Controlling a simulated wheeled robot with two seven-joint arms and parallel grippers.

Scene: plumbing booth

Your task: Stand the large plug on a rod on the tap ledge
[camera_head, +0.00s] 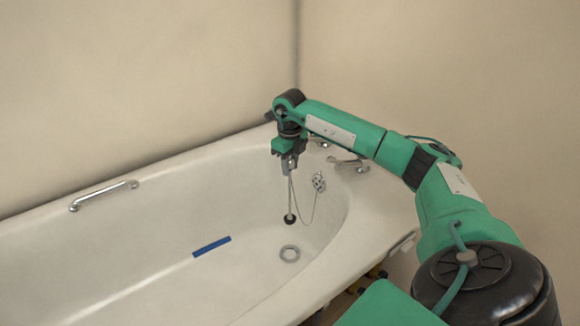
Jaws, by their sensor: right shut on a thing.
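The large plug (290,218) is a small dark disc at the lower end of a thin rod that hangs nearly upright. My right gripper (289,166) is shut on the rod's upper part, above the inside of the bath near its tap end. The plug appears to hang above the drain hole (289,253), apart from it. The tap ledge (378,185) is the white rim at the bath's right end, to the right of the gripper. My left gripper is not in view.
Chrome taps (348,163) stand on the ledge. A thin chain loops from the plug to the overflow fitting (319,181). A grab rail (104,195) is on the bath's far side. A blue strip (211,246) lies on the bath floor. Walls close off the back corner.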

